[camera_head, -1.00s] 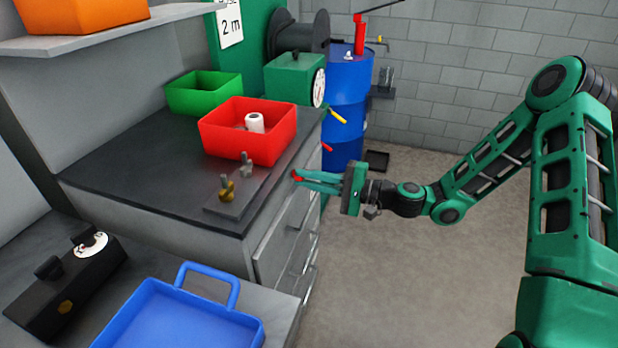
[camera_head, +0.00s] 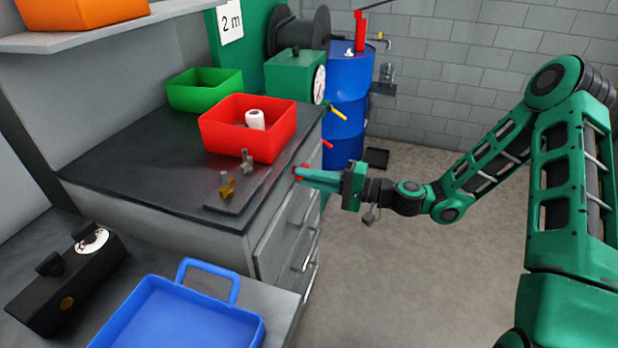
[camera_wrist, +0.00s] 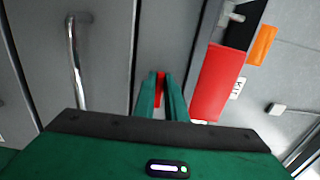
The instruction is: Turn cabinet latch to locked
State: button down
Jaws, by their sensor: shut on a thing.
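The latch is a small red handle (camera_head: 298,169) on the grey cabinet front, just below the dark worktop's edge. Most of it is hidden by my fingers in the head view. My gripper (camera_head: 303,174) reaches it from the right, its green fingers closed on it. In the wrist view the red handle (camera_wrist: 160,87) shows between my two fingertips (camera_wrist: 160,90), against a grey panel. I cannot tell from these views whether the latch stands at locked.
Metal drawer handles (camera_head: 302,210) lie below my gripper. A red bin (camera_head: 262,148) stands on the worktop above. The floor to the right is clear.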

jog(key=c, duration=1.8)
grip_release()
jog(key=shift+s+a+f, duration=0.1)
jog(key=shift+f, duration=0.05)
jog(key=v, duration=1)
jog(key=shift+d, duration=0.4)
